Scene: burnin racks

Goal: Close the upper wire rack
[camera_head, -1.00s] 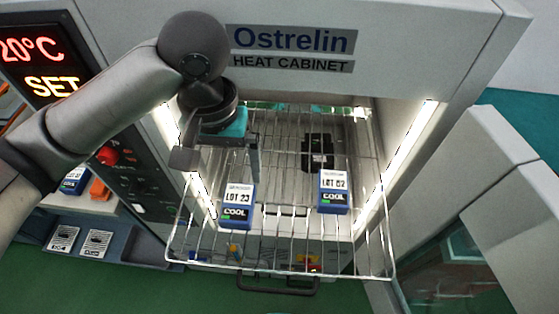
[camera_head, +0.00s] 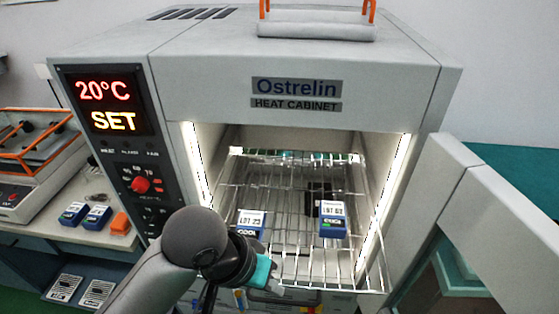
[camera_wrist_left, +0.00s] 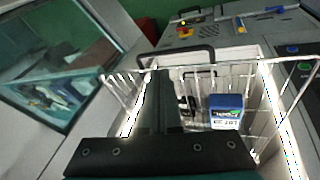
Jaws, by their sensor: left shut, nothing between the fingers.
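The upper wire rack (camera_head: 340,289) is slid out through the open front of the heat cabinet (camera_head: 297,98). Two blue boxes with white labels, LOT 23 (camera_head: 250,222) and LOT 02 (camera_head: 332,217), stand on it. My left gripper (camera_head: 276,286) is shut and empty at the rack's front left, and my wrist partly hides that corner. Contact with the rack cannot be told. In the left wrist view the shut fingers (camera_wrist_left: 160,98) point toward the rack's wires (camera_wrist_left: 205,72), with one blue box (camera_wrist_left: 226,110) beside them. My right gripper is not in view.
The cabinet door (camera_head: 480,205) stands open at the right. A control panel with a red knob (camera_head: 140,185) is at the left. A side bench holds more blue boxes (camera_head: 97,216) and an orange block (camera_head: 120,223). A dark object (camera_head: 317,197) shows through the rack's wires.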

